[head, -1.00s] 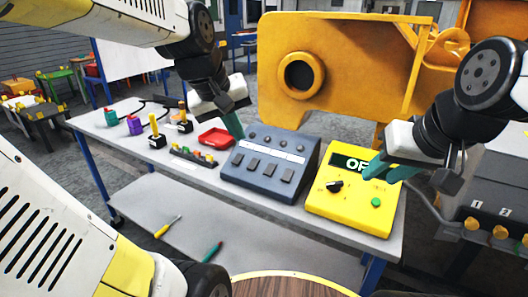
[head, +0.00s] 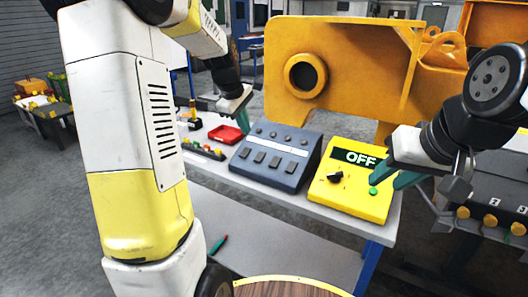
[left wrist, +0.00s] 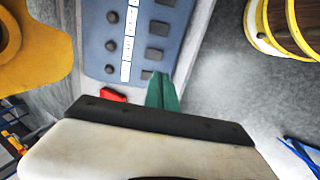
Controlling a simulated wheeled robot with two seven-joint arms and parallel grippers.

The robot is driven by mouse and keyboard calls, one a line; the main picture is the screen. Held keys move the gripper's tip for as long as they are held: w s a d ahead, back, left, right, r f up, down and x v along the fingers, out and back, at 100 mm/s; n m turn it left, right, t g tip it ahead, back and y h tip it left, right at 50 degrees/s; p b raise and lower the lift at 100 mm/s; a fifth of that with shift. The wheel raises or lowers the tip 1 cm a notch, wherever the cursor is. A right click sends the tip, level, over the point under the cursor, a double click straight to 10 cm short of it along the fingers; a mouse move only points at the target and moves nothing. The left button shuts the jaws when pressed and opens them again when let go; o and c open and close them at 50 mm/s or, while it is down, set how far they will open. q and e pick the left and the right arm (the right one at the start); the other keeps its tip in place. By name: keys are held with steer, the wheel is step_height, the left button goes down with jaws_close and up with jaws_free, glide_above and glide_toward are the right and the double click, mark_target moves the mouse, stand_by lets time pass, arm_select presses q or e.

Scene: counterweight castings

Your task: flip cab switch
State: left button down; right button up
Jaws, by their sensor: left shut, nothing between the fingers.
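A blue-grey console (head: 272,158) stands on the bench with a row of dark rocker switches, round knobs and a white label strip. Beside it, a yellow box (head: 349,192) has a black knob, a green button and a display reading OFF. My left gripper (head: 236,108) is shut and empty, in the air left of the console near the red tray. In the left wrist view its green fingers (left wrist: 162,92) point towards the console (left wrist: 135,35), overlapping its end in the picture. My right gripper (head: 388,181) has its green fingers apart over the yellow box's right side, near the green button.
A red tray (head: 226,134) and a strip of coloured buttons (head: 204,151) lie left of the console. A large orange casting (head: 345,68) stands behind the bench. A green-handled tool (head: 219,245) lies on the lower shelf. My left arm hides the bench's left end.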

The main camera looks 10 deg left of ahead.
mark_target(257, 160)
arm_select(q)
steer(key=x, duration=1.4)
steer(key=shift+f, duration=0.3)
steer(key=shift+r, duration=0.15)
steer(key=shift+r, duration=0.7)
